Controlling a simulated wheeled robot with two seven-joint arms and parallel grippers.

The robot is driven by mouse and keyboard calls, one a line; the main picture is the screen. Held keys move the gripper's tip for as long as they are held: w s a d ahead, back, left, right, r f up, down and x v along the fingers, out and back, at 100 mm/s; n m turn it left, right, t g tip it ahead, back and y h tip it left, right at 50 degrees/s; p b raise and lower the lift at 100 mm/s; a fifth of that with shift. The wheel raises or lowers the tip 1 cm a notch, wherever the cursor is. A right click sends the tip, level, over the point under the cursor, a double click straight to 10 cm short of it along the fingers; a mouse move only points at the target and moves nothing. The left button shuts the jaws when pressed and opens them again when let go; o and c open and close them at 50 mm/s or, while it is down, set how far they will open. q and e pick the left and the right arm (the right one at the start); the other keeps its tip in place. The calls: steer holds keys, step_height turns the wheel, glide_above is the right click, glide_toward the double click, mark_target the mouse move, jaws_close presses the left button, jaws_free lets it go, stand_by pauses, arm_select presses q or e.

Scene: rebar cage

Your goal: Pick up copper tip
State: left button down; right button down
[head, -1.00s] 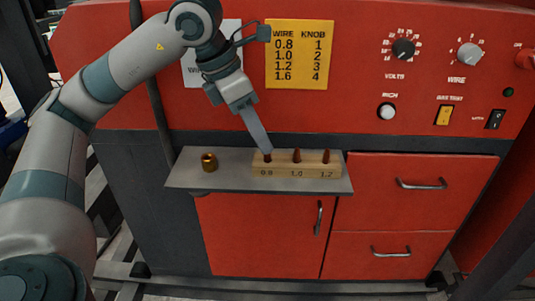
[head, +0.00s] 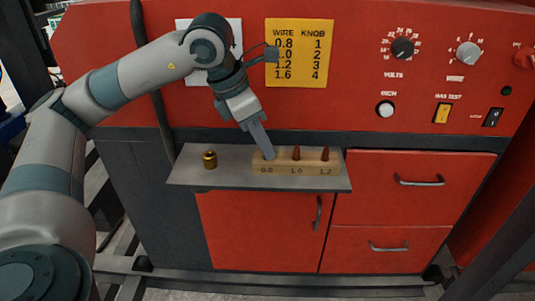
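A wooden block (head: 283,169) marked 0.8 or 0.9, 1.0 and 1.2 sits on the grey shelf. Copper tips stand upright at its middle place (head: 296,153) and right place (head: 325,154). My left gripper (head: 268,154) points down at the block's left place, and its fingers cover the tip there. From this side-on angle I cannot tell whether the fingers are open or shut on that tip. My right gripper is not in view.
The shelf (head: 230,180) juts from a red machine with knobs, switches and a yellow wire chart (head: 299,52). A dark cable (head: 152,90) hangs at the left. Drawer handles (head: 419,180) stick out below right. The shelf is bare between nozzle and block.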

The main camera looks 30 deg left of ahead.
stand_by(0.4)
